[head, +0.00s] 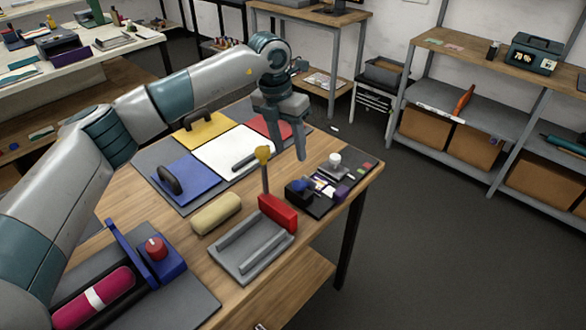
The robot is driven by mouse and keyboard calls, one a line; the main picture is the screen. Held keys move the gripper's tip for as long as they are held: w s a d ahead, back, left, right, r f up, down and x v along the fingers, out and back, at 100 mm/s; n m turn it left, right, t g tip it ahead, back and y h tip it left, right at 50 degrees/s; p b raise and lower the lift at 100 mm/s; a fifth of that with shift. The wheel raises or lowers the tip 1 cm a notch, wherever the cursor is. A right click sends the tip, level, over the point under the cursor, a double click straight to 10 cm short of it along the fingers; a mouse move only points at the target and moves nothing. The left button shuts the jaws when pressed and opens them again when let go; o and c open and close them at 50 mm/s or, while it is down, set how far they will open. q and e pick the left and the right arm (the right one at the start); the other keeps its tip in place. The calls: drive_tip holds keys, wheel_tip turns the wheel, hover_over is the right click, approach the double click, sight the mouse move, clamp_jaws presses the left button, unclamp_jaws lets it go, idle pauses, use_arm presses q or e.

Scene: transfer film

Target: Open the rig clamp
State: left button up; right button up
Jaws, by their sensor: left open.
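The rig clamp appears to be the grey fixture (246,262) on the wooden table, with a red block (278,213) along its far right side. An upright lever with a yellow knob (263,154) stands by the red block; the lever looks raised. My left gripper (285,150) points down just beyond and right of the yellow knob, with its fingers apart and nothing seen between them. Whether a finger touches the knob I cannot tell. My right gripper is not in view.
A beige roll (215,214) lies left of the fixture. A blue holder with a red knob (157,248) stands at the near left, by a magenta cylinder (95,298). Coloured panels (232,152) lie behind. A black tray of small parts (325,192) sits near the right edge.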

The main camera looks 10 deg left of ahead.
use_arm(q)
drive_tip(key=r, duration=0.1)
drive_tip(key=r+b, duration=0.1)
drive_tip(key=r, duration=0.2)
drive_tip(key=shift+s+a+r, duration=0.15)
drive_tip(key=shift+a+r, duration=0.2)
drive_tip(key=shift+r, duration=0.05)
